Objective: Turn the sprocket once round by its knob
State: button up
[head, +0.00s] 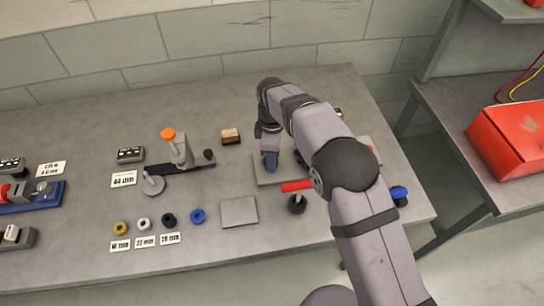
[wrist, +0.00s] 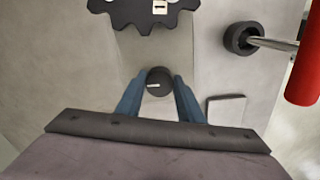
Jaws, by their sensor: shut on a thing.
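A dark toothed sprocket (wrist: 142,14) shows in part at the top of the wrist view, cut off by the frame edge, with a small white tag on it. A dark round knob (wrist: 158,79) with a white mark stands below it in that view. My gripper (wrist: 158,88) has its two blue fingers on either side of the knob and is shut on it. How the knob joins the sprocket cannot be made out. In the head view my gripper (head: 271,162) is low over a grey base plate (head: 264,176); my arm hides most of the sprocket's area.
A flat grey block (head: 239,212) and several coloured rings are in front and to the left. A lever fixture with an orange ball (head: 168,134) stands left. A red box (head: 512,138) is on the right bench.

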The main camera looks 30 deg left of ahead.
jog(key=shift+r, duration=0.1)
dwell(0.4)
jog(key=o, duration=1.1)
jog(key=shift+r+b, duration=1.05)
jog(key=shift+r, duration=2.6)
